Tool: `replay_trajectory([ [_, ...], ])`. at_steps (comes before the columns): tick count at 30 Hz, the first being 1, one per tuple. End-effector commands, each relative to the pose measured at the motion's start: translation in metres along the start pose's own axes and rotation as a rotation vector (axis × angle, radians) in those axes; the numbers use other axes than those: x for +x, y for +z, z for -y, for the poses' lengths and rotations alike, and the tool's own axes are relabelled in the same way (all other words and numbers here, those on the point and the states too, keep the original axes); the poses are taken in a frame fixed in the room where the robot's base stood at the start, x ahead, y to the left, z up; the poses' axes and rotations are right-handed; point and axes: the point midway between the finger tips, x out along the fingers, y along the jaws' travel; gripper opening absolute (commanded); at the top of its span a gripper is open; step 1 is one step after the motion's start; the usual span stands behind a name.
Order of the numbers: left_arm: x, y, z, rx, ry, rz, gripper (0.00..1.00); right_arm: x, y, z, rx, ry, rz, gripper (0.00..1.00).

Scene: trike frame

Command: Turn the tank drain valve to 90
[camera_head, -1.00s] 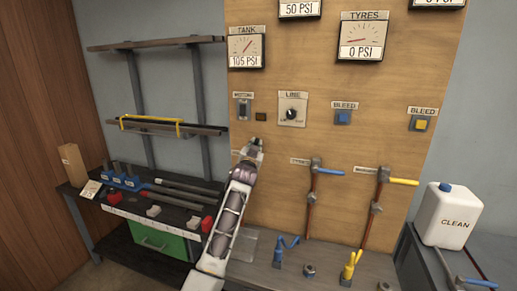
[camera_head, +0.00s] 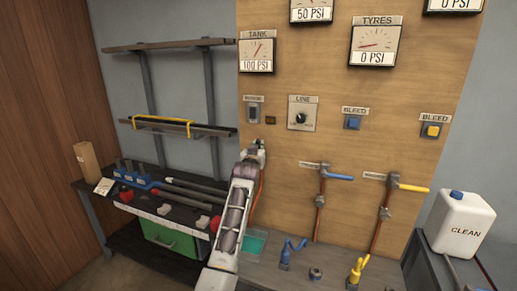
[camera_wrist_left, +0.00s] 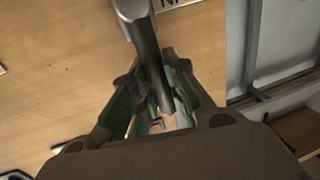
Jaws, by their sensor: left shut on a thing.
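The drain valve shows in the left wrist view as a metal body (camera_wrist_left: 130,10) at the top with a dark lever handle (camera_wrist_left: 147,52) running down from it. My left gripper (camera_wrist_left: 157,82) is shut on this handle, a green-padded finger on each side. In the head view my left arm ends at the board's lower left, where my left gripper (camera_head: 254,150) hides the valve. The handle's angle against the board cannot be told. The tank gauge (camera_head: 257,53) reads 100 PSI. My right gripper is not in view.
Blue-handled (camera_head: 341,177) and yellow-handled (camera_head: 413,188) valves are on pipes to the right. A workbench (camera_head: 130,207) stands left, a white jug (camera_head: 460,224) right. A teal pan (camera_head: 254,243) lies below the board beside my left arm.

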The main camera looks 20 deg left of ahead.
Motion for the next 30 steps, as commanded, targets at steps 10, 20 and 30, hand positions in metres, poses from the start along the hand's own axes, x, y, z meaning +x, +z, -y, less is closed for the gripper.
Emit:
replay_trajectory([
  [10,0.000,0.001,0.000,-0.002,0.000,0.002,0.38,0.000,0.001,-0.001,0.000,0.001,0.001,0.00],
  [20,-0.001,0.001,0.000,-0.001,0.000,0.000,0.38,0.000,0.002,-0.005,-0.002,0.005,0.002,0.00],
  [30,-0.018,0.001,0.000,-0.001,0.000,0.001,0.38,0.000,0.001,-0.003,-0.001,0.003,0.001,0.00],
])
